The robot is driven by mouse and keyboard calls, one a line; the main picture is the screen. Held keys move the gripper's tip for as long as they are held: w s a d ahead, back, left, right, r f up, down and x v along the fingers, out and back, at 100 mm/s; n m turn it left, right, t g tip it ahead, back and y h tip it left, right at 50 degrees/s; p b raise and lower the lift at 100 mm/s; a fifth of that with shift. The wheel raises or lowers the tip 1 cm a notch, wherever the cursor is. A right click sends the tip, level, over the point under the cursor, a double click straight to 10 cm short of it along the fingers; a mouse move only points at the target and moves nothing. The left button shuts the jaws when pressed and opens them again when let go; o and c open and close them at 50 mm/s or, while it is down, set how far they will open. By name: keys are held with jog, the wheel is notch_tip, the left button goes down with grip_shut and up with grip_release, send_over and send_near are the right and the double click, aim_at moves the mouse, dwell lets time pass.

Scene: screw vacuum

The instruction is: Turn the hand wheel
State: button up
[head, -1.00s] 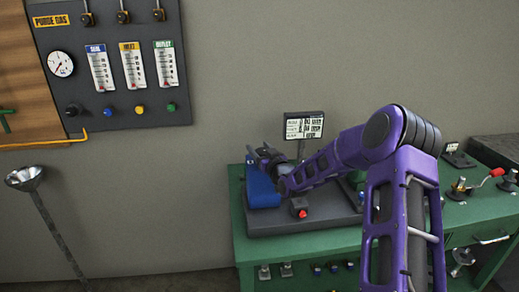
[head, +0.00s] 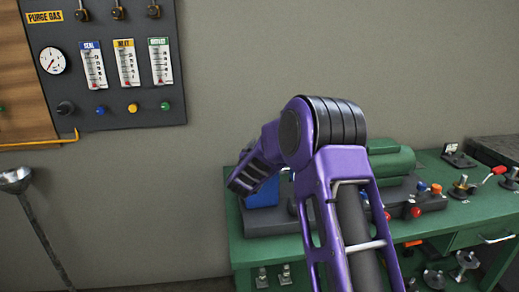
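I cannot single out the hand wheel with certainty. A crank with a red handle (head: 497,171) stands on the right of the green bench. Metal knob-like fittings (head: 467,262) sit below at the bench's right side. A green cylindrical machine (head: 392,163) stands on the bench behind my purple arm, with a blue part (head: 263,196) at its left. My arm's bent elbow is in front of the bench, and its far link points left and down over the blue part. My gripper does not show; my own arm may hide it.
The green bench (head: 450,212) has small red, blue and orange knobs (head: 436,189) at its front. A purge gas panel (head: 105,70) with gauges hangs on the left wall. The floor between is clear.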

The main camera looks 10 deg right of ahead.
jog(key=m+g+h+p, duration=0.1)
jog(key=m+h, duration=0.1)
jog(key=m+g+h, duration=0.2)
jog(key=d+m+g+h+p, duration=0.1)
jog(key=g+h, duration=0.1)
jog(key=h, duration=0.1)
jog(key=shift+s+r+m+p, duration=0.15)
jog(key=shift+s+m+p, duration=0.2)
jog(key=shift+s+m, duration=0.05)
jog(key=shift+s+d+m+g+h+p, duration=0.1)
jog(key=shift+s+m+g+h, duration=0.1)
jog(key=shift+m+g+h, duration=0.65)
jog(key=shift+s+d+m+g+h+p, duration=0.25)
jog(key=shift+m+g, duration=0.35)
jog(key=shift+g, duration=0.7)
jog(key=shift+s+m+g+h, duration=0.1)
jog(key=shift+m+g+h, duration=0.6)
jog(key=shift+g, duration=0.35)
jog(key=shift+m+g, duration=0.25)
jog(key=shift+g, duration=0.05)
jog(key=o, duration=1.4)
jog(key=shift+d, duration=0.1)
jog(key=shift+c, duration=0.2)
jog(key=shift+s, duration=0.1)
jog(key=v, duration=1.7)
jog(key=shift+a, duration=0.25)
